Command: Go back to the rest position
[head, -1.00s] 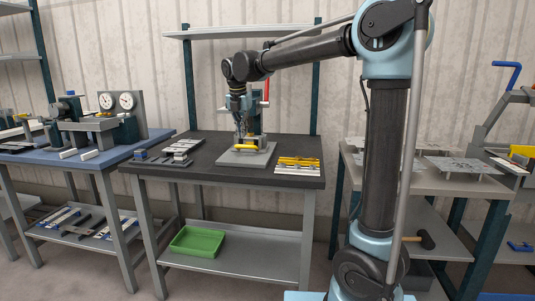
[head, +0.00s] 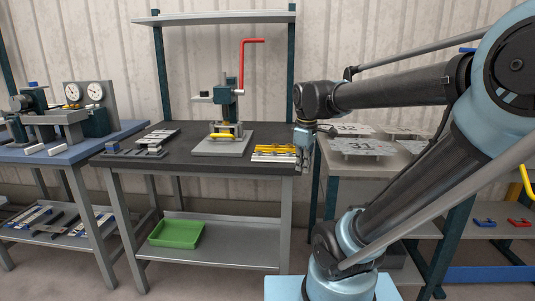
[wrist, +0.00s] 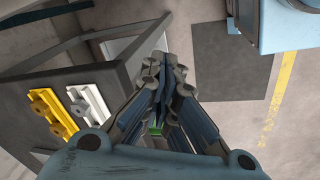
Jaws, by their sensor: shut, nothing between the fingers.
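My gripper (head: 306,165) hangs pointing down at the right end of the dark-topped workbench (head: 185,158), just past its edge. In the wrist view its fingers (wrist: 166,72) are together with nothing between them, above the floor beside the bench edge. The panel bender (head: 228,105), with a red crank handle (head: 243,60), stands on a grey base plate on the bench, well to the left of my gripper. A yellow piece (head: 221,136) lies at the bender's foot.
Yellow and white bars (head: 275,152) lie near the bench's right edge, close to my gripper. A grey side table (head: 400,165) with flat plates stands at the right. A green tray (head: 176,233) is on the lower shelf. A blue table (head: 60,155) stands left.

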